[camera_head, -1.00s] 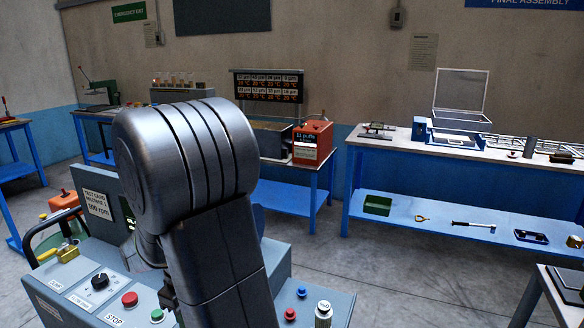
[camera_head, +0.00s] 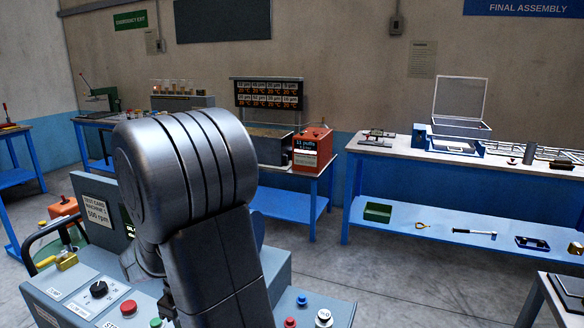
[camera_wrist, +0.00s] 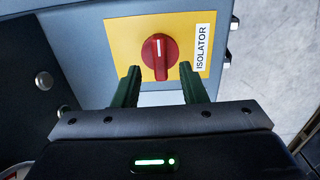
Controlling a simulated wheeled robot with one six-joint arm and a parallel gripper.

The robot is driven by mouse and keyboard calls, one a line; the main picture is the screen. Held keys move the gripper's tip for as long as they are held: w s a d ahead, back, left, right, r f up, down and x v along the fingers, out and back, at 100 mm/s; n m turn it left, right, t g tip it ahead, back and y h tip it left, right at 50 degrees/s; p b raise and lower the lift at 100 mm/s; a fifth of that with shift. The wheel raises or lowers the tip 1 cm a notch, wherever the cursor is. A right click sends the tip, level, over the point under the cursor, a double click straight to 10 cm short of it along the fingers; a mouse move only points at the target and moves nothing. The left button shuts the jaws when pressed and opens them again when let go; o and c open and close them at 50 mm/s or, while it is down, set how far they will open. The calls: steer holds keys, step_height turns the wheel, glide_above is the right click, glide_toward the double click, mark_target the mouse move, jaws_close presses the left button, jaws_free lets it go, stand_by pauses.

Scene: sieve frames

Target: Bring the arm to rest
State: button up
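In the wrist view my gripper (camera_wrist: 161,72) is open, its two dark green fingers apart with nothing held between them. A red isolator knob (camera_wrist: 158,57) with a white mark sits on a yellow plate (camera_wrist: 120,38) labelled ISOLATOR, just beyond the fingertips. The knob's mark points roughly up in the picture. I cannot tell whether the fingers touch the plate. In the head view a large grey link of my arm stands in front of the test card machine (camera_head: 98,208) and hides part of it. My gripper is hidden there.
The machine's control panel has a red button (camera_head: 128,307) and a black dial (camera_head: 98,289). A blue-legged bench (camera_head: 390,149) stands along the back right wall. A red box (camera_head: 312,150) is on the middle bench. A table corner (camera_head: 562,283) juts in at lower right. Grey floor lies between.

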step_height(320, 180, down, 4)
steer(key=shift+r, duration=0.15)
steer(key=m, duration=0.4)
steer(key=m+p, duration=0.1)
steer(key=m, duration=0.4)
stand_by(0.5)
